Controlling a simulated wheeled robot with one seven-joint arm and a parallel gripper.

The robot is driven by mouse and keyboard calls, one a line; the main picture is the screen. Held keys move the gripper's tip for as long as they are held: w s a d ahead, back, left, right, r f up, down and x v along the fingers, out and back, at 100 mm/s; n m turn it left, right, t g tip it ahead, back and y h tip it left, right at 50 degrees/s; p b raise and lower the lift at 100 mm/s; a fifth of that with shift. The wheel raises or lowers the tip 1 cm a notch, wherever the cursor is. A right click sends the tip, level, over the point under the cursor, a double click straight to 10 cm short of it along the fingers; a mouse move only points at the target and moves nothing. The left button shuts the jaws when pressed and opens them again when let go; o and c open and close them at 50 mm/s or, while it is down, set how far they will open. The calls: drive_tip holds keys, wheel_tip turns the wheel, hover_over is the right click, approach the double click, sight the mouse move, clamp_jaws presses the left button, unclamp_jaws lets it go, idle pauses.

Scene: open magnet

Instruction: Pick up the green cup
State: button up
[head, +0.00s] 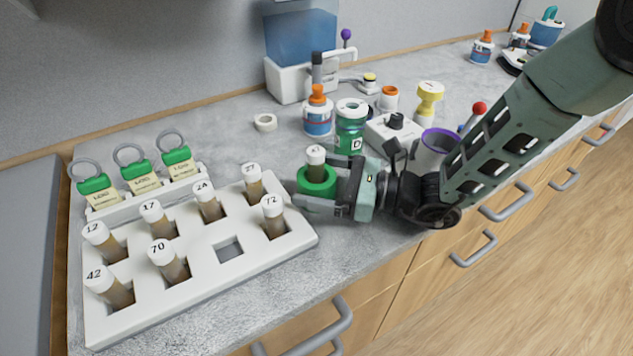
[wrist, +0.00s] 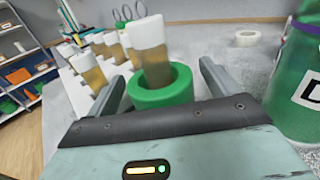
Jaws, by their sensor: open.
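The green cup (head: 317,182) is a short, thick-walled green holder on the grey counter, just right of the white rack. A capped vial with brown contents (head: 316,158) stands in it, slightly tilted in the wrist view (wrist: 150,50). My gripper (head: 318,192) reaches in from the right, low over the counter, with its fingers on either side of the cup. In the wrist view the cup (wrist: 162,92) sits between the two open fingers, nearer the left one. Whether either finger touches it I cannot tell. The cup's base is partly hidden.
The white rack (head: 200,262) holds several numbered vials and one empty square hole. A green jar marked D (head: 352,122) stands close behind my gripper. A purple-rimmed container (head: 436,150) is near my wrist. A white tape roll (head: 265,122) lies behind the cup.

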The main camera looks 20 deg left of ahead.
drive_tip(key=shift+a, duration=0.8)
drive_tip(key=c, duration=1.2)
